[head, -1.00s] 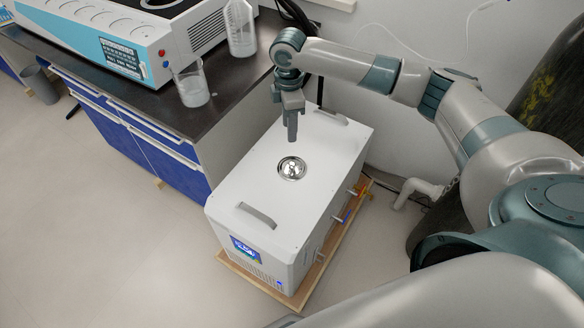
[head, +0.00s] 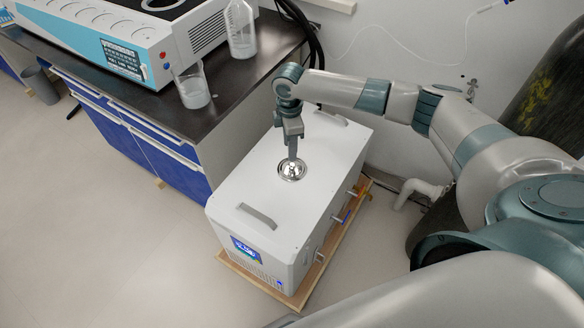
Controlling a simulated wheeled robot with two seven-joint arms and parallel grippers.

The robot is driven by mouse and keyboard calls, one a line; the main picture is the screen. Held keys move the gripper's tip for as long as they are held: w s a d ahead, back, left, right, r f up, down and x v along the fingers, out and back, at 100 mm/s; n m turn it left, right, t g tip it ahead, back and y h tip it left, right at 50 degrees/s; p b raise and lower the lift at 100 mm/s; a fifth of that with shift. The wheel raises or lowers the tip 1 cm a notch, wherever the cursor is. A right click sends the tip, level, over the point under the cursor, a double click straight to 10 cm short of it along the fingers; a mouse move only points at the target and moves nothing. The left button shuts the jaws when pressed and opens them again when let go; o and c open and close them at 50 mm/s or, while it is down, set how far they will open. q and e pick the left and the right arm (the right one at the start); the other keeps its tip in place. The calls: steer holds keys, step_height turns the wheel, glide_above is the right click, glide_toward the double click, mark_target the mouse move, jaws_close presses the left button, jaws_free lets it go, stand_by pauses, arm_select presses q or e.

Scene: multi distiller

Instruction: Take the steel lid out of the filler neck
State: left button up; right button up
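The steel lid (head: 291,171) is a small shiny round piece seated in the filler neck (head: 283,176), a metal-ringed opening in the top of the white box-shaped unit (head: 240,190). My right gripper (head: 292,157) points straight down, with its fingertips at the lid's knob. The fingers overlap in this view and cover the knob, so I cannot tell whether they are apart or closed on it. My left gripper is not in view.
Handles (head: 258,215) stand on the unit's top, and side valves (head: 346,216) stick out at right. A dark bench (head: 150,110) at left carries a beaker (head: 192,88), a bottle (head: 240,30) and a white-and-blue instrument (head: 130,45).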

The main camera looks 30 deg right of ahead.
mark_target(291, 167)
step_height(291, 167, down, 4)
steer(key=shift+r, duration=0.2)
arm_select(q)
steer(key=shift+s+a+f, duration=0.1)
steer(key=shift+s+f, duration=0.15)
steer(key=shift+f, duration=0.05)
arm_select(e)
steer(key=shift+f, duration=0.25)
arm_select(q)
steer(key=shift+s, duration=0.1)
